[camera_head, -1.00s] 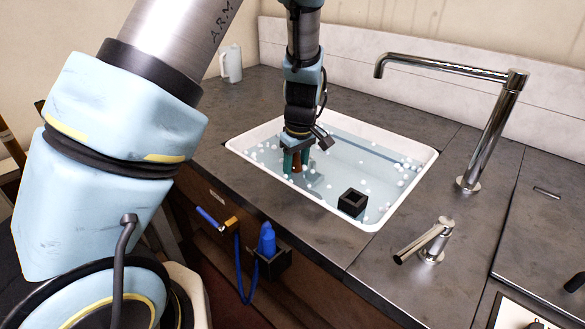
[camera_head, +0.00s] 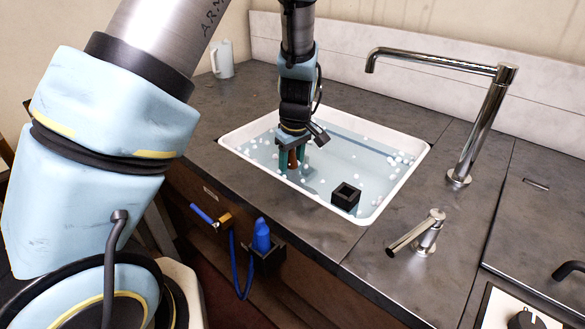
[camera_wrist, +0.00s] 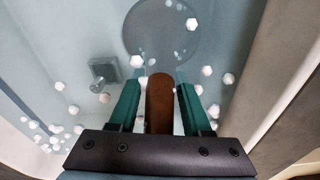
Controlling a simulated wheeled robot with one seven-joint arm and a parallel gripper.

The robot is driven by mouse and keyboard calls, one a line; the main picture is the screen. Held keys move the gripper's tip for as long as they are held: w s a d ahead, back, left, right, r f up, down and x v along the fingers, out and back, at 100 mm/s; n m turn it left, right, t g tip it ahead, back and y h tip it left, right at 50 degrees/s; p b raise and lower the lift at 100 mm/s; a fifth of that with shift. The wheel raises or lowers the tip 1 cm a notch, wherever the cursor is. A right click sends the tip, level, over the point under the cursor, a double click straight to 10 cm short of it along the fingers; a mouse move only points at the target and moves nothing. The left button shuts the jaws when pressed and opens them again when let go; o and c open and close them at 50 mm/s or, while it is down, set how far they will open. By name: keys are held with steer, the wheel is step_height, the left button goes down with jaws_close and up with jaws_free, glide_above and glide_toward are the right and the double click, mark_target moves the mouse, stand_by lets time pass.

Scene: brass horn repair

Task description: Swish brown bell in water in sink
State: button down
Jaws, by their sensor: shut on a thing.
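My gripper (camera_head: 291,160) points down into the white sink (camera_head: 389,203), near its left side. Its teal fingers are shut on the brown bell (camera_wrist: 160,104), which shows as a brown rounded piece between them in the wrist view. In the head view only a small brown part of the bell (camera_head: 292,159) shows between the fingers. Pale blue water (camera_head: 338,160) fills the sink. The fingertips and the bell are at or below the water surface; the exact depth is unclear.
White bits float on the water. A dark square hollow block (camera_head: 346,197) is in the sink towards the front. A chrome tap (camera_head: 485,125) stands right of the sink, with a lever (camera_head: 418,234) nearer. A blue bottle (camera_head: 261,236) hangs on the counter front. A pale jug (camera_head: 222,60) stands behind.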

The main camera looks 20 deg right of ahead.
steer(key=shift+w+a, duration=0.3)
steer(key=shift+w, duration=0.25)
steer(key=shift+w+a, duration=0.25)
steer(key=shift+w, duration=0.25)
steer(key=shift+s, duration=0.2)
steer(key=shift+s+d+p, duration=0.25)
steer(key=shift+s+d, duration=0.1)
steer(key=shift+s, duration=0.25)
steer(key=shift+s+d+p, duration=0.2)
steer(key=shift+s+d, duration=0.15)
steer(key=shift+s, duration=0.2)
steer(key=shift+w+a, duration=0.1)
steer(key=shift+w, duration=0.1)
steer(key=shift+w+a, duration=0.3)
steer(key=shift+w, duration=0.3)
steer(key=shift+w+a, duration=0.3)
steer(key=shift+w, duration=0.25)
steer(key=shift+s, duration=0.2)
steer(key=shift+s+d+p, duration=0.2)
steer(key=shift+s+d, duration=0.15)
steer(key=shift+s, duration=0.25)
steer(key=shift+s+d+p, duration=0.15)
steer(key=shift+s+d, duration=0.2)
steer(key=shift+s, duration=0.25)
steer(key=shift+w, duration=0.1)
steer(key=shift+w+a, duration=0.35)
steer(key=shift+w, duration=0.3)
steer(key=shift+w+a, duration=0.35)
steer(key=shift+w, duration=0.3)
